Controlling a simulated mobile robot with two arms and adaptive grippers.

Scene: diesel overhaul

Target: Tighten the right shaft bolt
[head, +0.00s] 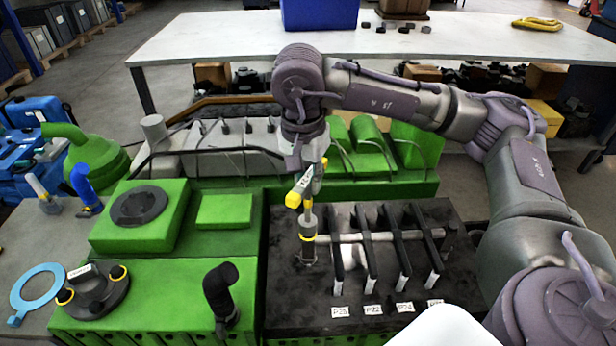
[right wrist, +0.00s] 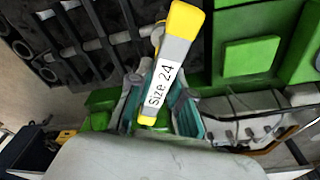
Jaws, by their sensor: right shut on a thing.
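My right gripper (head: 308,172) is above the left end of the dark rocker block (head: 290,290). It is shut on a grey and yellow wrench (head: 302,188), which also shows in the right wrist view (right wrist: 170,65) with the label "Size 24". The wrench's grey shank with a yellow ring reaches down to the left end of the light rocker shaft (head: 345,238). The right shaft bolt cannot be made out; the wrench's lower end may cover a bolt there. Whether the wrench touches it cannot be told. My left gripper is not in view.
Several dark rocker arms (head: 397,245) stand along the shaft, with white labels in front. Green engine covers (head: 140,212) lie to the left, with a black elbow pipe (head: 220,295) and a blue ring (head: 38,288). A white table (head: 230,38) stands behind.

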